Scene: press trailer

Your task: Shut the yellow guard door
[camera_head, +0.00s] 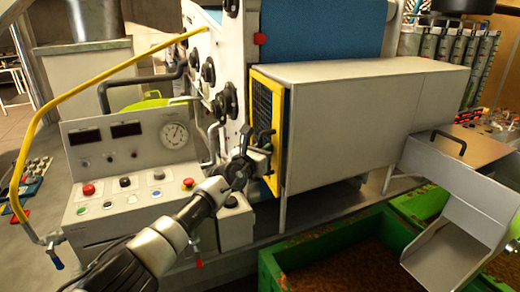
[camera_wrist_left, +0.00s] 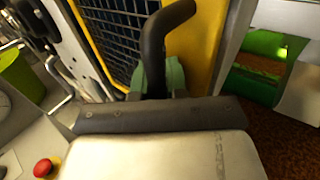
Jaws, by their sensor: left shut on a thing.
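The yellow guard door (camera_head: 282,130) has a yellow frame around dark mesh. It stands upright at the left end of the long grey housing; I cannot tell whether it is fully flush. In the left wrist view its yellow frame (camera_wrist_left: 204,48) and mesh (camera_wrist_left: 118,28) fill the upper middle. My left gripper (camera_head: 258,151) is at the door's face, shut on the black door handle (camera_wrist_left: 154,50), a bent bar that rises in front of the frame. The fingertips are largely hidden in the wrist view. My right gripper is in neither view.
A control panel (camera_head: 130,165) with dials and red buttons stands left of the door, with a yellow rail (camera_head: 95,82) above it. The grey housing (camera_head: 360,125) extends right. A green bin (camera_head: 270,268) with brown contents and a metal chute (camera_head: 455,245) lie below right.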

